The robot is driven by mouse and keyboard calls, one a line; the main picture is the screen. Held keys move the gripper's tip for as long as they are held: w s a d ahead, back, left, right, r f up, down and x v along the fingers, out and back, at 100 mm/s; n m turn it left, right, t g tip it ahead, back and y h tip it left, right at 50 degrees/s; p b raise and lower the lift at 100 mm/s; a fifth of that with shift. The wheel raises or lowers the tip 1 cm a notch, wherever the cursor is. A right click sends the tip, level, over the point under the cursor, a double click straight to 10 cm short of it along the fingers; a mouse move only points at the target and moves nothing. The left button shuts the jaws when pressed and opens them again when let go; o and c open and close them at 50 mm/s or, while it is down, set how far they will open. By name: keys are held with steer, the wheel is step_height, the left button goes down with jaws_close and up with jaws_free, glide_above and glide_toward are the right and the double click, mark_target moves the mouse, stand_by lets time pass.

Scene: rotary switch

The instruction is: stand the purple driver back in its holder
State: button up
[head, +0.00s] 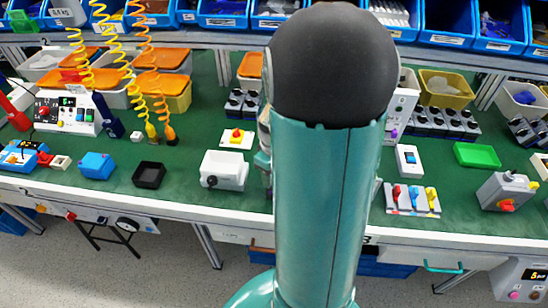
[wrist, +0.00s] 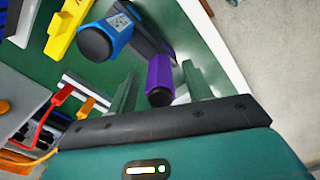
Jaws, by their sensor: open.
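In the wrist view the purple driver (wrist: 158,72), with a dark end towards the camera, shows between the two fingers of my gripper (wrist: 160,69). The gripper is open, with a gap on each side of the driver. Whether the driver stands or lies is hard to tell from this angle. A dark grey bar (wrist: 152,38) lies just behind it; I cannot tell whether it is the holder. In the head view my arm hides the gripper, and only a small purple bit (head: 393,134) shows beside the arm.
A blue cylinder with a black end (wrist: 108,36) is close left of the driver, with a yellow part (wrist: 66,30) beyond. The bench's white edge (wrist: 222,48) runs at right. In the head view a lever panel (head: 412,207) and a white box (head: 224,170) flank my arm.

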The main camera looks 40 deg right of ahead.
step_height(320, 180, up, 13)
stand_by(0.3)
steer(key=s+a+r+t, duration=0.1)
steer(key=a+r, duration=0.1)
steer(key=a, duration=0.5)
steer(key=s+a+r+m+t, duration=0.1)
steer(key=a+r+t, duration=0.1)
steer(key=a, duration=0.6)
steer(key=s+a+r+t, duration=0.2)
steer(key=a+r, duration=0.2)
steer(key=a, duration=0.3)
steer(key=shift+a, duration=0.3)
steer(key=shift+r, duration=0.1)
